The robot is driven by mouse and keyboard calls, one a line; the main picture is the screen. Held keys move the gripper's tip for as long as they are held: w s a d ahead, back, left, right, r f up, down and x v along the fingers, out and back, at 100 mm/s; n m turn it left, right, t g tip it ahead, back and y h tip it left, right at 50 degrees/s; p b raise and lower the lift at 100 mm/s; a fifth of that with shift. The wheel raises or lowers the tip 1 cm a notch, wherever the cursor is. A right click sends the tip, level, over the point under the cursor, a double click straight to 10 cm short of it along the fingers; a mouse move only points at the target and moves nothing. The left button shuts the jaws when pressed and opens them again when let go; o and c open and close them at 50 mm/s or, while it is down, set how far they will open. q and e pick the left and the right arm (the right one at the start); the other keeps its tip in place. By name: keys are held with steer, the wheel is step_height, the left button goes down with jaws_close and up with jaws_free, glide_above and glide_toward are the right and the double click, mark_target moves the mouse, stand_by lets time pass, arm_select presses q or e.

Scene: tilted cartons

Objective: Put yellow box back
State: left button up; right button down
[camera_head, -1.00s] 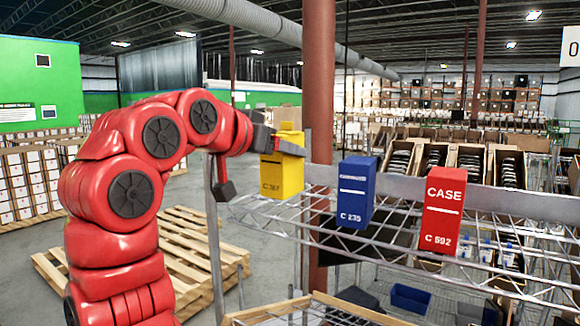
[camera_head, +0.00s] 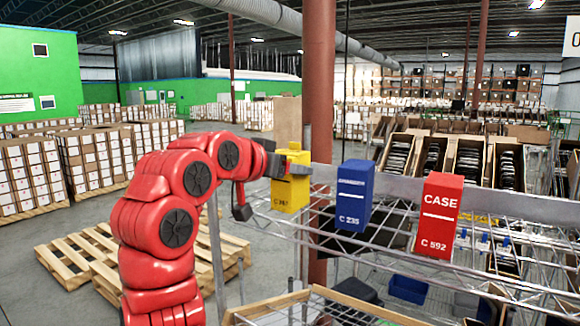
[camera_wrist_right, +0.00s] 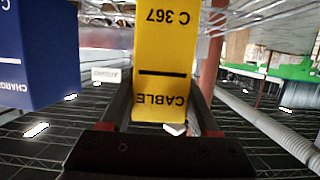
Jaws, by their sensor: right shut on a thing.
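The yellow box (camera_head: 288,192) is upright at the left end of the wire shelf, left of the blue box (camera_head: 355,195). My right gripper (camera_head: 275,162) is shut on its upper part from the left. In the right wrist view the yellow box (camera_wrist_right: 166,55) shows upside down, with "CABLE" and "C 367", between the two fingers (camera_wrist_right: 162,108). I cannot tell whether its base touches the shelf. My left gripper is not in view.
The blue box and a red box (camera_head: 440,215) stand on the wire shelf (camera_head: 400,250), with a gap between them. The blue box also shows close on the left in the wrist view (camera_wrist_right: 38,55). A red-brown pillar (camera_head: 319,90) rises behind. Wooden pallets (camera_head: 90,258) lie lower left.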

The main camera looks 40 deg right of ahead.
steer(key=shift+c, duration=0.6)
jaws_free()
steer(key=shift+f, duration=0.1)
steer(key=b+v, duration=0.3)
steer(key=v, duration=0.9)
steer(key=shift+b, duration=0.3)
